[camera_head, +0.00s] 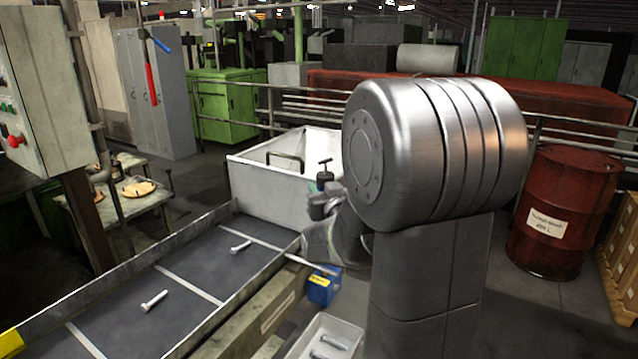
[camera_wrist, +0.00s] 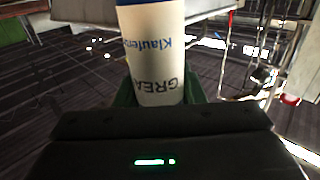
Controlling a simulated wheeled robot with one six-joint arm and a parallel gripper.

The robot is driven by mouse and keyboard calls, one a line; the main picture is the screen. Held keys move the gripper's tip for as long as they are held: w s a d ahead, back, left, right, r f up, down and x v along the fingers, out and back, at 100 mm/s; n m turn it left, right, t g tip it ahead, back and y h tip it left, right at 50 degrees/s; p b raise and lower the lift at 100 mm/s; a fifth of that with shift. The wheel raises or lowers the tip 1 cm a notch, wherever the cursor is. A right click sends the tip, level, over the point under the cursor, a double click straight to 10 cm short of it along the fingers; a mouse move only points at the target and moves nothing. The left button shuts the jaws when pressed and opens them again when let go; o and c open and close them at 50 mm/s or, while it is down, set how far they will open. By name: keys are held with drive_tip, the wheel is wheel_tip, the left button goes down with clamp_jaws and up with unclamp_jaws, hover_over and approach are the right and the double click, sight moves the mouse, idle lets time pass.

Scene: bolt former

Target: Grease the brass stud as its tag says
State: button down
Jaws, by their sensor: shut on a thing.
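My gripper (camera_wrist: 160,98) is shut on a white grease tube (camera_wrist: 155,62) with a blue band. Its upside-down print reads "GREA" and "Klaufen", the rest cut off or hidden. Green finger parts show on both sides of it. In the head view my gripper (camera_head: 323,205) is partly hidden by my own arm, in front of the white bin. A black T-shaped handle (camera_head: 325,172) sticks up just above it. I cannot make out the brass stud or its tag in either view.
A dark belt (camera_head: 190,275) with steel bolts (camera_head: 154,300) runs to a white bin (camera_head: 255,175). A blue box with a yellow label (camera_head: 321,288) is beside the belt frame. A tray (camera_head: 345,327) holds bolts at the bottom. A red drum (camera_head: 563,215) stands right.

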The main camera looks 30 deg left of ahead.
drive_tip(key=shift+s+d+f+b, duration=0.1)
drive_tip(key=shift+f+b, duration=0.4)
drive_tip(key=shift+f, duration=0.75)
drive_tip(key=shift+d+f+b, duration=0.1)
drive_tip(key=shift+f+b, duration=0.4)
drive_tip(key=shift+f, duration=0.7)
drive_tip(key=shift+f+b, duration=0.25)
drive_tip(key=shift+b, duration=0.45)
